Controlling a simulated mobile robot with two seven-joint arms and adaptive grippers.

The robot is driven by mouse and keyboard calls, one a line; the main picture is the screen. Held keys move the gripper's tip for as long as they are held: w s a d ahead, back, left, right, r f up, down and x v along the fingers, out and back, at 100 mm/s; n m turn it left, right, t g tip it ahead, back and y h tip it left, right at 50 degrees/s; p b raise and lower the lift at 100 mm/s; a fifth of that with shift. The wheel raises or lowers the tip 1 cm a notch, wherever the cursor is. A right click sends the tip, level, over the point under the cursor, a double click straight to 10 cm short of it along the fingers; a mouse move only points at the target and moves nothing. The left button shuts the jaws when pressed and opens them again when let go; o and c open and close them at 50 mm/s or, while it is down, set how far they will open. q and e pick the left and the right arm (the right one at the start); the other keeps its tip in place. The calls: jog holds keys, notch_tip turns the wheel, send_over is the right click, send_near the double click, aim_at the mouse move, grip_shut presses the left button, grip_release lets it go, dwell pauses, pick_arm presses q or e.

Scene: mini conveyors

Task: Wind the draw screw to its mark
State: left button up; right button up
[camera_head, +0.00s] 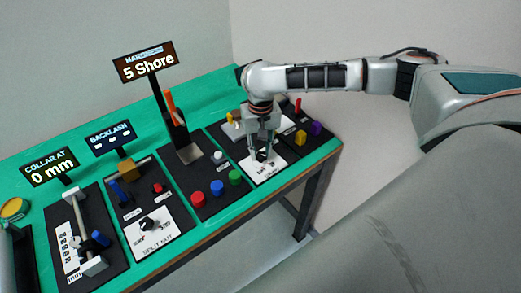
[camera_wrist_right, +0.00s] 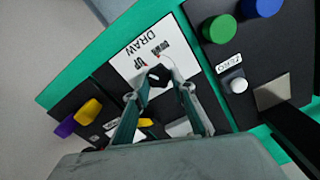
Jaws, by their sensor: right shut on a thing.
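A black knob (camera_wrist_right: 158,77) stands on a white plate labelled DRAW (camera_wrist_right: 145,48), with UP and DOWN marks. In the head view, the knob (camera_head: 262,155) is partly covered by my right gripper (camera_head: 262,150). That gripper points down from above, and its two fingers are closed around the knob. In the wrist view my right gripper (camera_wrist_right: 158,90) has a finger on either side of the knob. A "COLLAR AT 0 mm" sign (camera_head: 49,168) stands behind a scale panel with a rod and a collar at the far left. My left gripper is out of view.
Left of the right gripper stand red (camera_head: 197,198), blue (camera_head: 217,188) and green (camera_head: 235,177) buttons and a tall "5 Shore" sign (camera_head: 148,64). A split nut knob (camera_head: 149,224) is further left. Yellow (camera_head: 300,138) and purple (camera_head: 317,128) pieces stand close on the right.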

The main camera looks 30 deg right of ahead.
aim_at(261, 154)
jog(key=shift+m, duration=0.3)
jog(key=o, duration=1.1)
jog(key=shift+r, duration=0.1)
notch_tip(261, 154, up, 12)
jog(key=shift+f, duration=0.1)
jog(key=shift+s, duration=0.1)
dwell(0.4)
